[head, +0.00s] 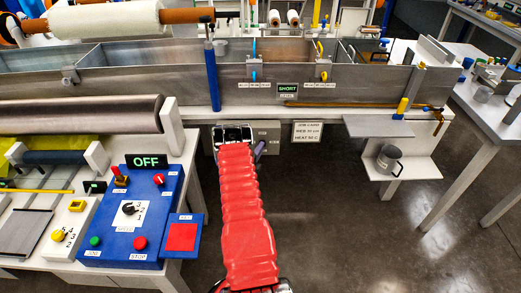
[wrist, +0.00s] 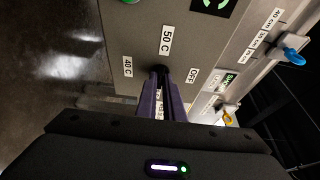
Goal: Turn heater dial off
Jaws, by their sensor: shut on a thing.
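The heater box (wrist: 130,40) is a grey panel under the bath's front edge; it also shows in the head view (head: 268,129). Its labels read 40 C (wrist: 128,66), 50 C (wrist: 166,40) and OFF (wrist: 191,76). The dark heater dial (wrist: 160,69) sits among these labels, mostly hidden by the fingers. My gripper (wrist: 160,75) has purple fingers shut on the dial. Where the dial points cannot be told. In the head view my red-sleeved arm hides much of the box, and one purple finger (head: 260,147) shows beside it.
A blue control panel (head: 133,222) with an OFF display stands left of my arm. A job card (head: 307,132) hangs right of the box. A shelf (head: 400,165) with a grey mug (head: 388,158) is farther right. The floor between is clear.

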